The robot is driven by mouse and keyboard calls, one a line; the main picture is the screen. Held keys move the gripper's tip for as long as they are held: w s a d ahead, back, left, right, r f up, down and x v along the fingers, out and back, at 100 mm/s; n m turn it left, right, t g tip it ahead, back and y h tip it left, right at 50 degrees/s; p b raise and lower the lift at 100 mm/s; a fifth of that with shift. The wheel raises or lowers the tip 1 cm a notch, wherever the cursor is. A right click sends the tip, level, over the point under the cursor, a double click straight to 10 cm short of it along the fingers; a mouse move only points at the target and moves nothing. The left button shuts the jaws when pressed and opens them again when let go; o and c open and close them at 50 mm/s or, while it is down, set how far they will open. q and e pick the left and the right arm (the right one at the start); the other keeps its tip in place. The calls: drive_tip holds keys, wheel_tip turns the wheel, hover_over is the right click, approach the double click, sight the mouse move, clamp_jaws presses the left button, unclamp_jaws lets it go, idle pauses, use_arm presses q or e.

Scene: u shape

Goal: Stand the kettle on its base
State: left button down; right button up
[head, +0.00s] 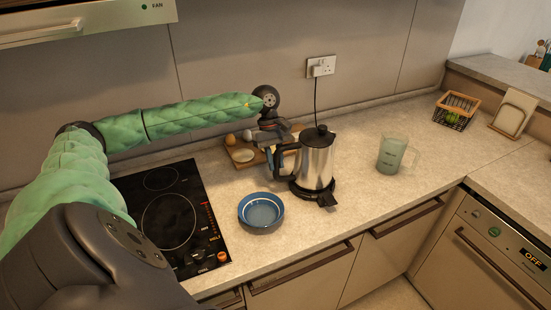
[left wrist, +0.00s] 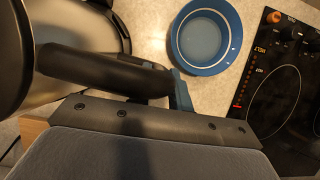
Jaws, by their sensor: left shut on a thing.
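The kettle (head: 317,160) is a steel jug with a black lid and a black handle. It stands upright over the black base (head: 327,200) on the counter, its bottom at or very close to the base; I cannot tell whether it is fully seated. My left gripper (head: 279,155) is at the kettle's left side, shut on the handle. In the left wrist view the handle (left wrist: 95,75) runs to my left gripper (left wrist: 178,95), and the steel body (left wrist: 18,60) fills the left edge. My right gripper is not in view.
A blue bowl (head: 261,210) sits front left of the base, near the black hob (head: 175,220). A wooden board (head: 243,156) with eggs lies behind my gripper. A measuring jug (head: 392,155) stands to the right. A cord (head: 316,98) hangs from the wall socket (head: 321,67).

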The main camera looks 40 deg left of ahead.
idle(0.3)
use_arm(q)
drive_tip(key=shift+f, duration=0.1)
drive_tip(key=c, duration=1.3)
unclamp_jaws()
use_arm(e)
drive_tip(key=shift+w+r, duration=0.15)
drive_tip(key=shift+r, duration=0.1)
use_arm(q)
drive_tip(key=shift+a+r, duration=0.1)
drive_tip(key=shift+r, duration=0.15)
drive_tip(key=b+v, duration=0.4)
drive_tip(key=v, duration=0.7)
drive_tip(key=shift+r, duration=0.3)
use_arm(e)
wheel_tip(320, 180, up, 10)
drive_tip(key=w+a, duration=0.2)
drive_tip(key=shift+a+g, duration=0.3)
